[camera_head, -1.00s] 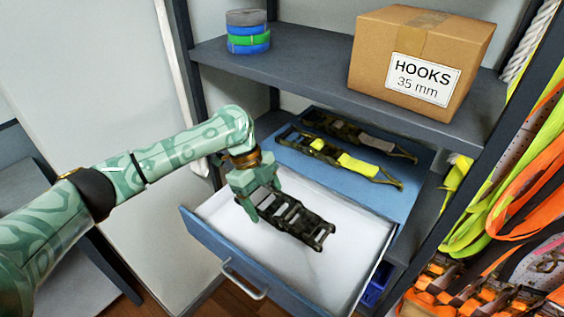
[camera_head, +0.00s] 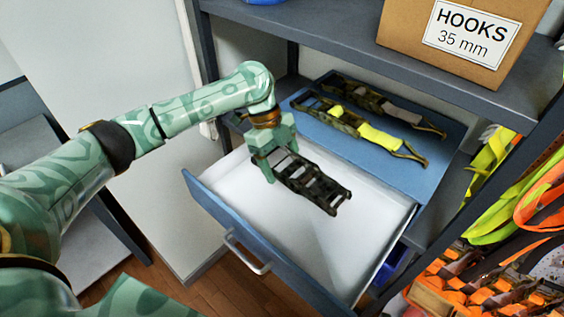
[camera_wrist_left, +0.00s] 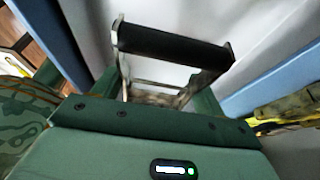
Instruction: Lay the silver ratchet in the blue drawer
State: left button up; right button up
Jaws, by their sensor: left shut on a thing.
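The ratchet (camera_head: 318,190), dark in the head view, is over the white floor of the open blue drawer (camera_head: 222,212). I cannot tell whether the ratchet touches the drawer floor. In the left wrist view, the ratchet (camera_wrist_left: 150,82) shows silver side plates and a black grip bar, and lies between the fingers. The drawer's inside is otherwise empty where it shows. My right gripper is not in view.
Behind the drawer, a blue surface (camera_head: 388,178) bears a yellow-handled ratchet (camera_head: 375,137) and a grey-handled ratchet (camera_head: 395,112). A shelf (camera_head: 340,45) with a HOOKS box (camera_head: 455,45) overhangs them. Orange and lime straps (camera_head: 540,200) hang at right.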

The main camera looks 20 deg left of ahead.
pick_arm(q)
jog(key=shift+f+b, duration=3.1)
jog(key=shift+f, duration=1.4)
jog(key=o, duration=1.9)
jog(key=shift+o, duration=1.1)
jog(key=shift+s, duration=0.1)
jog(key=p+v, duration=0.2)
jog(key=v, duration=1.4)
jog(key=shift+r, duration=0.15)
